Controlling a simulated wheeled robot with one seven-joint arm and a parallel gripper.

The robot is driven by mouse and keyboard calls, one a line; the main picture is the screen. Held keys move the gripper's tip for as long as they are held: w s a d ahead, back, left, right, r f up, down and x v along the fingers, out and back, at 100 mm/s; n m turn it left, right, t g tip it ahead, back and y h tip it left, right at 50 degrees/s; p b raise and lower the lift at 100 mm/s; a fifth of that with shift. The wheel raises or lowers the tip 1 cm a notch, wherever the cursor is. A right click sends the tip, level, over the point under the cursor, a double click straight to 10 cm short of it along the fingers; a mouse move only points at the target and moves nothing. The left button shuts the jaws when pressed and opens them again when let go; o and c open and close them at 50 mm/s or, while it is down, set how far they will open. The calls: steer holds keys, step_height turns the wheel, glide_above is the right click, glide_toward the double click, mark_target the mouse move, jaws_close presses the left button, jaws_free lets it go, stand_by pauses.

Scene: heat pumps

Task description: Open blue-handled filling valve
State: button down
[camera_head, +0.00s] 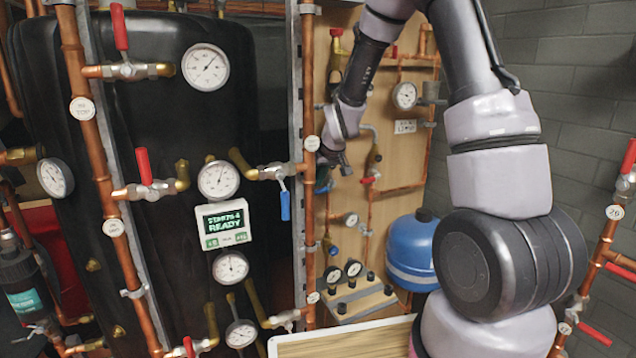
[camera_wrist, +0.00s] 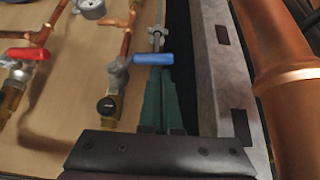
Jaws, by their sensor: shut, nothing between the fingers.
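A blue valve handle (camera_wrist: 153,59) lies crosswise in the wrist view, on a brass-and-metal valve (camera_wrist: 116,82) mounted on the wooden board. My gripper (camera_wrist: 160,72) is shut and empty; its green fingers lie together with their tips right at the handle. Whether they touch it I cannot tell. In the head view my gripper (camera_head: 325,178) is at the board's left edge, and a bit of blue (camera_head: 324,188) shows just below it. Another blue handle (camera_head: 285,205) hangs straight down on a pipe by the black tank.
A red-handled valve (camera_wrist: 28,53) sits to the left in the wrist view. A thick copper pipe (camera_wrist: 290,80) and a grey metal strut (camera_wrist: 222,70) run close on the right. A display (camera_head: 223,224) reads READY.

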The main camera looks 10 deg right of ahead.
steer(key=v, duration=0.9)
steer(key=shift+s+r, duration=0.15)
steer(key=shift+r, duration=0.05)
